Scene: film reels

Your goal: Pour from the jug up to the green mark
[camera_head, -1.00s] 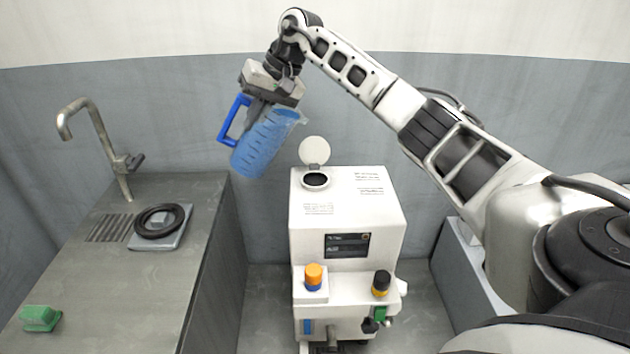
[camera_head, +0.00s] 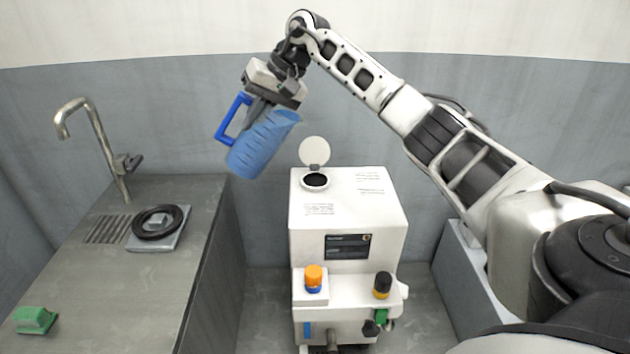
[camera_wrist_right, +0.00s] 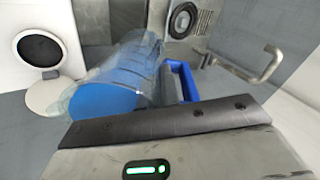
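The blue see-through jug (camera_head: 262,146) hangs tilted in the air, its mouth up and to the right, left of the white machine (camera_head: 348,212). Its blue handle (camera_head: 232,117) is on the left side. My right gripper (camera_head: 259,108) is shut on the jug near the handle's top. In the right wrist view the jug (camera_wrist_right: 130,75) lies across the picture with a flat blue surface inside its mouth; I see no stream leaving it. The machine's round opening (camera_head: 315,180) has its lid (camera_head: 314,150) raised. I cannot make out a green mark. My left gripper is not in view.
A counter (camera_head: 125,280) at the left bears a tap (camera_head: 95,140), a plate with a black ring (camera_head: 158,222) and a green block (camera_head: 36,319). The machine's front has an orange-blue knob (camera_head: 314,277) and a black-yellow knob (camera_head: 382,285). A grey bin stands at right.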

